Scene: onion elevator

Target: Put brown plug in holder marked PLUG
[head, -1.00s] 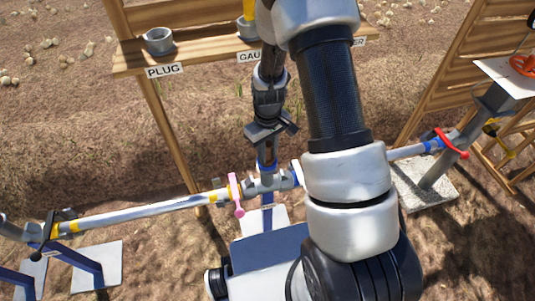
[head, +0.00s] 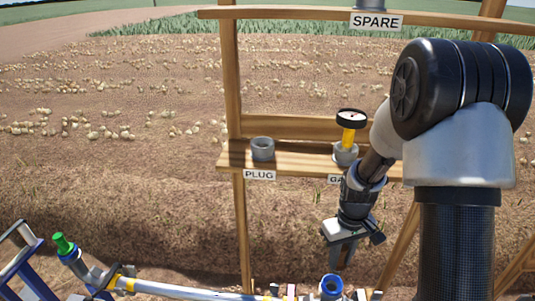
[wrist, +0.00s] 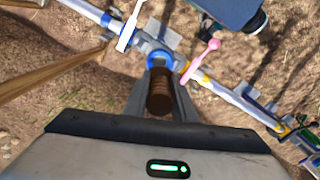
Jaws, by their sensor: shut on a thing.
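The brown plug (wrist: 160,95) is held between the fingers of my gripper, as the wrist view shows. My gripper (head: 341,262) points down and is shut on it, above the upright blue-collared pipe opening (head: 331,286). That opening also shows just beyond the plug in the wrist view (wrist: 158,59). The plug is hard to make out in the head view. The PLUG holder (head: 262,149) is a grey cup on the wooden shelf, up and left of my gripper, above its white PLUG label (head: 260,175). It looks empty, though its bottom is hidden.
A yellow gauge with a black dial (head: 350,125) stands in the cup right of the PLUG holder, close to my arm. A SPARE label (head: 376,21) is on the upper board. The pipe (head: 190,291) runs along the bottom, with a green-capped end (head: 63,243) at left.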

